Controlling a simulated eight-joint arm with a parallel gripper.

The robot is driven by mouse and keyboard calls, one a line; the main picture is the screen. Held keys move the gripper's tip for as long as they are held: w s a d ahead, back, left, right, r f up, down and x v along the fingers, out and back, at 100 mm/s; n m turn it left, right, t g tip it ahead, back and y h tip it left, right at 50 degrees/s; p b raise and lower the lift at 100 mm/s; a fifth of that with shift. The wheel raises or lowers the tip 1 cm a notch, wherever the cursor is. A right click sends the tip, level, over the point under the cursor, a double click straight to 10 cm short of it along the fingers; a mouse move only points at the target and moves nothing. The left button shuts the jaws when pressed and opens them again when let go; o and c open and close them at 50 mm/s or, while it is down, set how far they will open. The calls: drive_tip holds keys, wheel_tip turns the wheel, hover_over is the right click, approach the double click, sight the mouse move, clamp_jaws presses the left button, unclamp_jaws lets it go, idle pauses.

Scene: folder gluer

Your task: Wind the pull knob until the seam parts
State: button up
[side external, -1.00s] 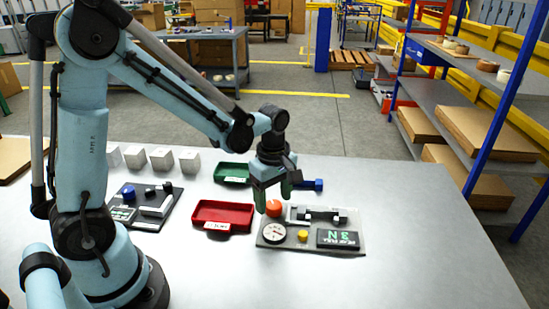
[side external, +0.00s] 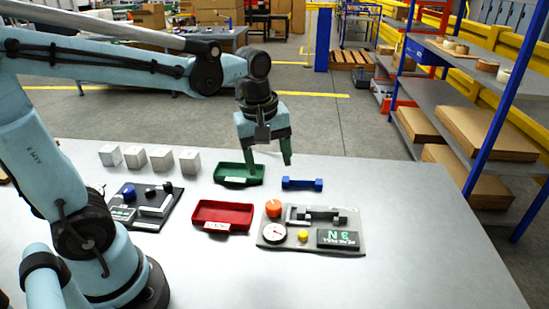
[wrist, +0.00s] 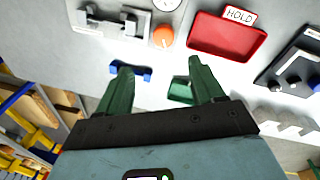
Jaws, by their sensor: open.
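The orange knob (side external: 274,208) sits at the back left corner of a grey test panel (side external: 350,248). It also shows in the wrist view (wrist: 163,36). The panel carries a white dial (side external: 273,232), a yellow button (side external: 303,236), a dark display (side external: 338,239) with green characters that look like "3 N", and a clamp fixture (side external: 318,215) with dark and grey parts. The seam is too small to make out. My gripper (side external: 270,167) is open and empty, raised behind the panel near the green tray, apart from the knob. Its spread fingers show in the wrist view (wrist: 159,66).
A blue bar-shaped piece (side external: 302,184) lies behind the panel. A green tray (side external: 230,181) and a red tray (side external: 222,224), labelled HOLD in the wrist view, lie left. Further left are a black fixture (side external: 170,222) and several white blocks (side external: 161,158). The table's right side is clear.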

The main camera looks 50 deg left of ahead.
drive_tip(key=s+d+m+t, duration=0.1)
drive_tip(key=s+m+t, duration=0.4)
drive_tip(key=m, duration=0.9)
drive_tip(key=w+d+m+g+h, duration=0.1)
drive_tip(key=w+d+m+g, duration=0.5)
drive_tip(key=m, duration=0.2)
drive_tip(key=shift+d+r+m, duration=0.15)
drive_tip(key=shift+d+m, duration=0.15)
idle(0.3)
